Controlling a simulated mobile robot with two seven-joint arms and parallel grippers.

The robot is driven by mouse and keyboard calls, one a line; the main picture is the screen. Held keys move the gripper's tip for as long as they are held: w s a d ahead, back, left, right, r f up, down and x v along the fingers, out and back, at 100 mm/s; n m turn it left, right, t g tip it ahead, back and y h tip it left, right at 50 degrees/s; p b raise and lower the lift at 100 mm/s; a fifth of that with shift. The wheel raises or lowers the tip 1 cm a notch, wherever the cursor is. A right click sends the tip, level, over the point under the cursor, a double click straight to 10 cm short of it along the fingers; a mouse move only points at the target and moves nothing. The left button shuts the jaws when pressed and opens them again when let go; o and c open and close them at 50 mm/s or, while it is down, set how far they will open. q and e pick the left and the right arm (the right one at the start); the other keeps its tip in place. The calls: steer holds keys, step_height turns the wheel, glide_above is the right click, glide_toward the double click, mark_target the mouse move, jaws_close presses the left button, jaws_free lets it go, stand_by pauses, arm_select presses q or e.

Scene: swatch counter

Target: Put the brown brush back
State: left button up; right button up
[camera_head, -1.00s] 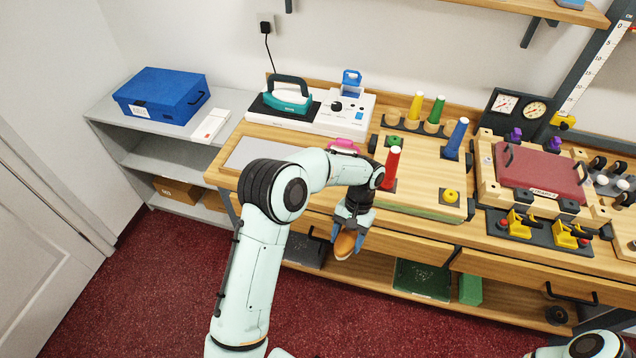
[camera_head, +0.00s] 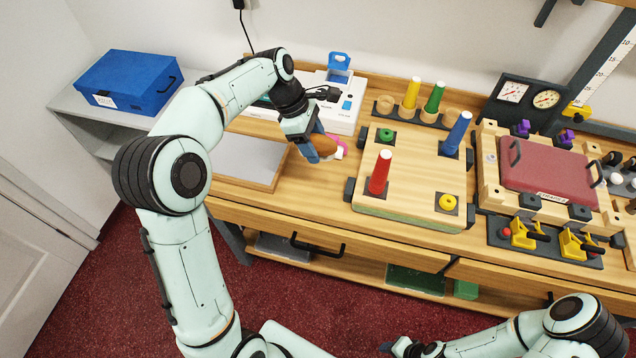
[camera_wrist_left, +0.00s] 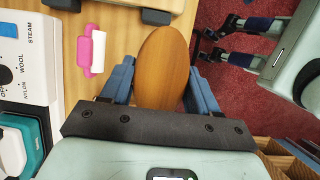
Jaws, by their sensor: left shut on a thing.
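The brown brush (camera_head: 326,144) is in my left gripper (camera_head: 314,153), above the left part of the wooden counter. In the left wrist view the brush (camera_wrist_left: 162,65) shows as a smooth brown oval between the blue fingers of the left gripper (camera_wrist_left: 158,85), which are shut on it. Its underside is hidden. My right gripper (camera_head: 405,347) is low at the bottom edge of the head view. In the left wrist view the right gripper (camera_wrist_left: 245,42) has its fingers apart, with red floor between them.
A pink and white item (camera_wrist_left: 92,50) lies on the counter close to the brush. A grey panel (camera_head: 245,160) lies at the counter's left. A board with coloured pegs (camera_head: 410,190) stands right, and a white iron station (camera_head: 345,105) behind. Bare wood shows between panel and board.

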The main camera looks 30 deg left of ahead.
arm_select(q)
steer(key=b, duration=0.1)
glide_above(320, 192)
steer(key=a, duration=0.2)
steer(key=f, duration=1.2)
steer(key=shift+s+d+f, duration=0.1)
steer(key=shift+s+d, duration=0.05)
steer(key=shift+d, duration=0.05)
steer(key=shift+f+b, duration=0.35)
steer(key=shift+f, duration=2.05)
arm_select(e)
steer(key=s+f, duration=0.2)
steer(key=shift+s+f, duration=0.3)
steer(key=shift+f, duration=0.05)
arm_select(q)
steer(key=o, duration=1)
steer(key=shift+f, duration=0.1)
steer(key=p+v, duration=0.1)
steer(key=v, duration=1.1)
steer(key=shift+r, duration=0.2)
arm_select(e)
steer(key=shift+w+r, duration=0.7)
steer(key=shift+r, duration=0.1)
arm_select(q)
steer(key=shift+f, duration=0.1)
